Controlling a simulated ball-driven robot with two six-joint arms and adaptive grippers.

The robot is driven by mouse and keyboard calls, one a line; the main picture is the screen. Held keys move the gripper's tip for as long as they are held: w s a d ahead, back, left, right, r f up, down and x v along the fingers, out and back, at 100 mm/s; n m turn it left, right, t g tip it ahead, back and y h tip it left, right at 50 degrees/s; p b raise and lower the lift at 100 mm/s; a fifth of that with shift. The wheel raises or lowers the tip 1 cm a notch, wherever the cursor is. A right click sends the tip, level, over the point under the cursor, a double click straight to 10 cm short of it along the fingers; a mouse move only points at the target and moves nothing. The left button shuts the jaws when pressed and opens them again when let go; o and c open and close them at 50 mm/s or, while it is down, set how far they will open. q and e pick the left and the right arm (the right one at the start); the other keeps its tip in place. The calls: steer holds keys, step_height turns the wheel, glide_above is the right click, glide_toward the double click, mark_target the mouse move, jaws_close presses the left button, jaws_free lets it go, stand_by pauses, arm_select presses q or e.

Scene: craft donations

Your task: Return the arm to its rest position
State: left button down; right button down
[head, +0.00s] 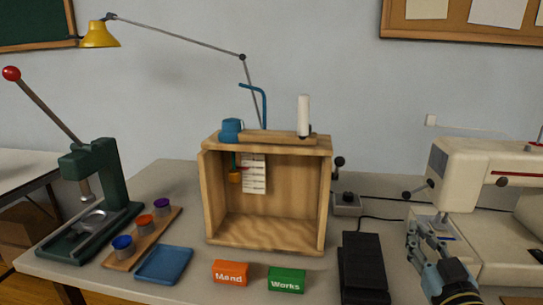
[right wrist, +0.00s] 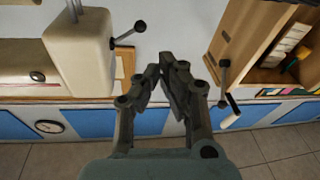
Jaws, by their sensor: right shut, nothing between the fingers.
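My right gripper (head: 414,232) reaches up from the lower right of the head view, in front of the cream sewing machine (head: 470,170). In the right wrist view its fingers (right wrist: 163,72) are shut with nothing between them. The machine's cream head also shows at the upper left of the right wrist view (right wrist: 78,45), apart from the fingers. My left gripper is not in view.
An open wooden box (head: 265,236) stands mid-table. In front lie an orange "Mend" block (head: 230,273), a green "Works" block (head: 286,281) and a black pedal (head: 363,265). A blue tray (head: 164,264) and a green press (head: 95,185) are at left.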

steer(key=s+a+f+n+g+y, duration=0.15)
steer(key=s+a+f+g, duration=0.35)
steer(key=s+g, duration=0.5)
steer(key=s+d+r+m+g, duration=0.15)
steer(key=s+g, duration=0.55)
steer(key=s, duration=1.3)
step_height(320, 180, down, 23)
steer(key=d, duration=0.2)
steer(key=s+d+f+g, duration=0.1)
steer(key=s+f+g, duration=0.1)
steer(key=s+f, duration=1.6)
steer(key=shift+s+f+m+h, duration=0.4)
steer(key=shift+s+h, duration=0.05)
steer(key=shift+s, duration=0.55)
